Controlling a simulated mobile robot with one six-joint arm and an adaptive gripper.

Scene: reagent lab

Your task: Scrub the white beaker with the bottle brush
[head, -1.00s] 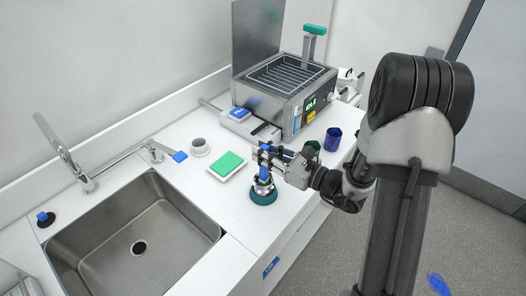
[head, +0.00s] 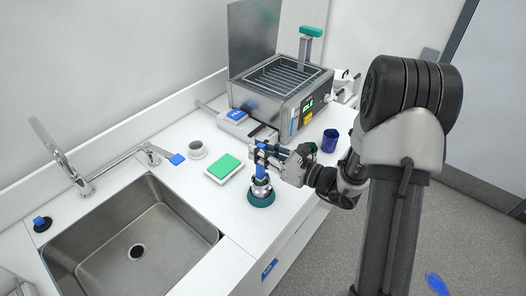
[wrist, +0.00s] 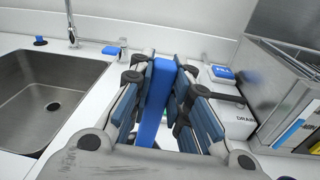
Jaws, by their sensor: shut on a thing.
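My gripper (head: 264,158) is shut on an upright blue handle, which I take to be the bottle brush (head: 260,170). In the wrist view the blue handle (wrist: 154,105) stands between the two fingers. Below it in the head view is a grey metallic holder on a round dark teal base (head: 260,199). The brush's lower end is hidden, and I cannot tell whether it is still seated in the holder. A small white beaker (head: 197,150) stands apart on the counter, left of my gripper, behind the green-topped pad.
A white tray with a green pad (head: 223,168) lies between beaker and gripper. The steel sink (head: 150,215) and tap (head: 65,165) are at left. A metal bath (head: 280,90) stands behind. A dark blue cup (head: 330,141) is at right, a green one partly hidden beside my gripper.

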